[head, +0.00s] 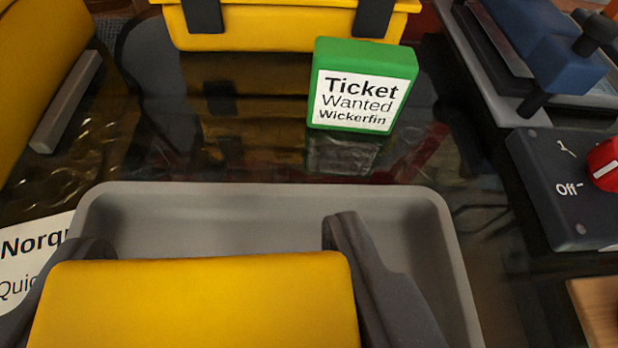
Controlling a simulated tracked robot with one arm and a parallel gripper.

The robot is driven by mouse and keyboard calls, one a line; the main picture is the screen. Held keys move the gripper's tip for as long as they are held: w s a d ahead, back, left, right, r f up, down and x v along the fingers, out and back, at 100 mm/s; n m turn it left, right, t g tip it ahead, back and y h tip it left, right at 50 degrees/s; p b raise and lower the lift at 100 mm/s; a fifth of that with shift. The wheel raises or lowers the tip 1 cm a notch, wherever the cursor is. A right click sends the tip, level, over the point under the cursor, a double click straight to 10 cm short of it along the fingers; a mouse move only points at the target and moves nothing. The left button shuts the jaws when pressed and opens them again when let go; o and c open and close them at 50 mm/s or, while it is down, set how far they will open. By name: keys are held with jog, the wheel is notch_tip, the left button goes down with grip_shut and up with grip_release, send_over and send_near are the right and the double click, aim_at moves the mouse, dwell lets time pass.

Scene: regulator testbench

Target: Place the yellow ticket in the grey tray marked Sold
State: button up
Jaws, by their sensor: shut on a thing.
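The yellow ticket (200,300) is held between the two dark fingers of my gripper (205,245) at the bottom of the head view. I see its plain yellow top; any writing on it is hidden from me. The grey tray (270,197) lies behind and below the ticket, with its far rim and right wall showing. The ticket appears over the tray; I cannot tell whether it touches the floor. No Sold marking shows on the visible part of the tray.
A green ticket (362,85) reading "Ticket Wanted Wickerfin" stands behind the tray. A yellow toolbox (260,27) is at the back. A dark switch box (560,185) with a red knob and a blue vise (550,45) are right. A white paper (25,255) lies left.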

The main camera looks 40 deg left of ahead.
aim_at(267, 289)
jog(key=shift+w+a+f, duration=0.1)
jog(key=shift+w+a, duration=0.3)
jog(key=shift+w, duration=0.45)
notch_tip(267, 289, down, 4)
jog(key=shift+w+r+b, duration=0.15)
jog(key=shift+r+b, duration=0.05)
jog(key=shift+b, duration=0.55)
jog(key=shift+r, duration=0.1)
jog(key=o, duration=1)
jog(key=shift+d+r, duration=0.15)
jog(key=shift+d, duration=0.05)
jog(key=p+v, duration=0.1)
jog(key=v, duration=0.4)
jog(key=p+v, duration=0.1)
jog(key=v, duration=0.5)
jog(key=shift+s+d, duration=0.1)
jog(key=shift+s, duration=0.3)
